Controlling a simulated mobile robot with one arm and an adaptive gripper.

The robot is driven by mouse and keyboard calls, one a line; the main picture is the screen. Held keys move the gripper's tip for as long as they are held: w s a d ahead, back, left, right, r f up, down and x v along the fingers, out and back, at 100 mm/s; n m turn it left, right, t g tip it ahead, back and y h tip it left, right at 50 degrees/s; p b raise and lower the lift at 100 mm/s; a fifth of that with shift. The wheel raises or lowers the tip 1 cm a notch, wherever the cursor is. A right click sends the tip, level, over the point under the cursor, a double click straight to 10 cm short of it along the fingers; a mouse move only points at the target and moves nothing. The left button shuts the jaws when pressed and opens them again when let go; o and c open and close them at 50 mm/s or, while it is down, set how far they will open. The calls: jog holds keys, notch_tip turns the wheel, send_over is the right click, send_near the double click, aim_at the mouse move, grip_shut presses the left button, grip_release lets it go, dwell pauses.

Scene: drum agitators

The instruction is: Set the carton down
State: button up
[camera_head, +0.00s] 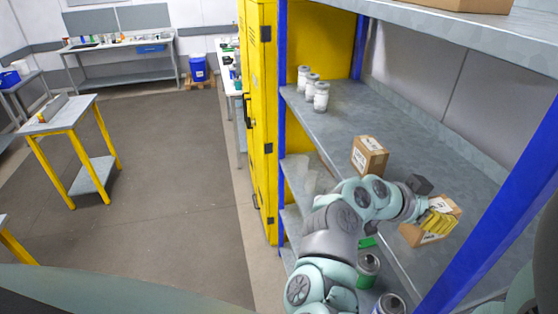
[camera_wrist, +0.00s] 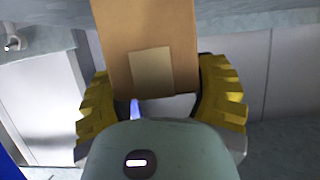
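A brown carton (camera_head: 411,236) with a white label is between the yellow fingers of my gripper (camera_head: 438,222), over the front part of the middle shelf (camera_head: 440,150). In the wrist view the same carton (camera_wrist: 152,35) shows a plain face with a lighter patch. The ridged fingers of my gripper (camera_wrist: 160,100) press against both its sides. I cannot tell whether its underside touches the shelf. A second carton (camera_head: 369,157) stands on the shelf to the left of the held one.
Several white-labelled jars (camera_head: 321,97) stand at the shelf's left end. A blue upright (camera_head: 495,215) rises at the right, and another shelf (camera_head: 500,42) hangs above. Cans (camera_head: 367,268) stand lower down. The shelf behind the held carton is clear.

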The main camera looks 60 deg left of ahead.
jog(key=o, duration=0.5)
jog(key=shift+a, duration=0.1)
jog(key=shift+r, duration=0.1)
jog(key=shift+s, duration=0.15)
jog(key=shift+s+a+r+b, duration=0.1)
jog(key=shift+s+a+b, duration=0.1)
jog(key=shift+s+b, duration=0.1)
jog(key=b+v, duration=0.7)
jog(key=v, duration=0.4)
jog(key=shift+r, duration=0.15)
jog(key=shift+s+d, duration=0.1)
